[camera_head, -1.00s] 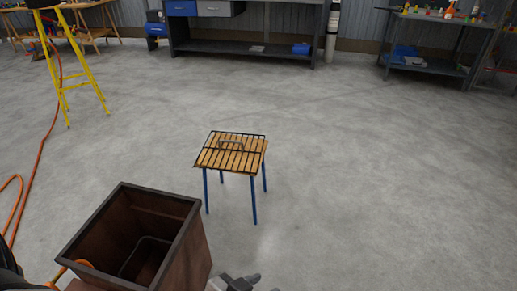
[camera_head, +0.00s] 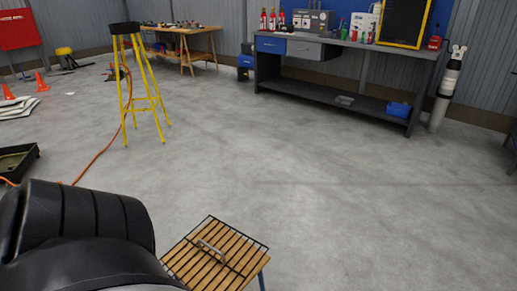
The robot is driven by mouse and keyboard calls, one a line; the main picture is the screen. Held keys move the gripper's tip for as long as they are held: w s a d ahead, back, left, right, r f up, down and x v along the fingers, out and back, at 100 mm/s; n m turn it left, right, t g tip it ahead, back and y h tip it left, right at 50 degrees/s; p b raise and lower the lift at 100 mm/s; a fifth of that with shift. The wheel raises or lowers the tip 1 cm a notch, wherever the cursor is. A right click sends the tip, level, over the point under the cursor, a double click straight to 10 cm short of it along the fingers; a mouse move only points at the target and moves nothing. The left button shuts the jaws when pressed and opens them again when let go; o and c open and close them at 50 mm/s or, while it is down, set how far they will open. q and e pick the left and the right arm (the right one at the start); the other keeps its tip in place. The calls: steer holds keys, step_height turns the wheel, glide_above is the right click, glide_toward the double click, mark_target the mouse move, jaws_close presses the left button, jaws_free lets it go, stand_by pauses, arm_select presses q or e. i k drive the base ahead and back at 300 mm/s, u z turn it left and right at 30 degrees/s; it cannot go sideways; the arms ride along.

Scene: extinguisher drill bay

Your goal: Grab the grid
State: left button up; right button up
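The grid (camera_head: 211,251) is a thin black wire frame with a raised grey handle. It lies flat on a small wooden slatted table (camera_head: 238,272) at the bottom centre of the head view. A blue leg shows under the table's right side; the table's near part is cut off by the picture edge. My black arm (camera_head: 85,235) fills the lower left and covers the table's left corner. Neither gripper shows in this view, and nothing is seen touching the grid's handle.
A yellow stool (camera_head: 138,85) stands at the left back, with an orange hose (camera_head: 98,155) on the floor near it. A grey workbench (camera_head: 335,85) and a white cylinder (camera_head: 445,90) stand along the back wall. The floor at centre and right is clear.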

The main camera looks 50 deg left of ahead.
mark_target(211, 252)
steer(key=i, duration=0.45)
steer(key=u, duration=3.1)
steer(key=i, duration=0.5)
steer(key=u, duration=0.1)
